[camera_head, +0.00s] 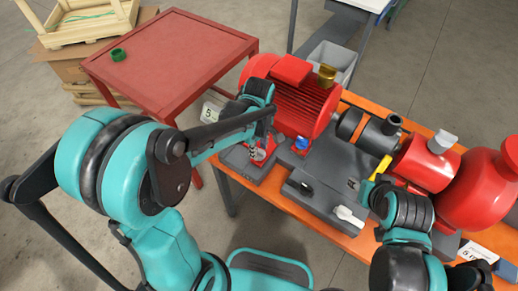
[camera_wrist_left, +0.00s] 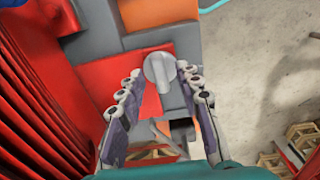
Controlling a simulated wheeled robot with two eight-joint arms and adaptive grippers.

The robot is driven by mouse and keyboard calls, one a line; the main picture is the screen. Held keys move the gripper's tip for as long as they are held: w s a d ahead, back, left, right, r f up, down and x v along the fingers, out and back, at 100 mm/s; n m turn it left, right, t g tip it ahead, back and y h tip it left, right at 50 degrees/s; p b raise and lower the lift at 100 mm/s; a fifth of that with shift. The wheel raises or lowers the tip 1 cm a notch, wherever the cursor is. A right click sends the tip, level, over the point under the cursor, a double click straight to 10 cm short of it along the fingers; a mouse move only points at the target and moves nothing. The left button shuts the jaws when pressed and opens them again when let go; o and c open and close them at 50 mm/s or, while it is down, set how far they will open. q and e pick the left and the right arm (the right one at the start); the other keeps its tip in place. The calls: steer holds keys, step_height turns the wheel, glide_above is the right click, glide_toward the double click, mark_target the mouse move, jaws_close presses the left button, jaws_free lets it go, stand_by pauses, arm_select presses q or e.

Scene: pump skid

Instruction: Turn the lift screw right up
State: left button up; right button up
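A grey knob-headed screw (camera_wrist_left: 160,70) stands over a red foot of the motor in the left wrist view, seen nearly from above. My left gripper (camera_wrist_left: 160,76) has one finger on each side of its head; narrow gaps seem to show, and contact is unclear. In the head view my left gripper (camera_head: 258,152) points down at the red motor's (camera_head: 305,98) near side and largely hides this screw. A blue knob (camera_head: 301,144) shows to its right. My right gripper (camera_head: 368,182) is over the skid; its finger opening is unclear.
A yellow piece (camera_head: 380,167) is by my right gripper. A white-handled item (camera_head: 349,215) lies on the grey base. A red pump (camera_head: 480,188) stands at right. A red table (camera_head: 170,55) with a green ring (camera_head: 118,55) is at back left.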

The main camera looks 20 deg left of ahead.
arm_select(q)
steer(key=shift+s+f, duration=0.1)
steer(key=shift+f, duration=0.1)
jaws_close()
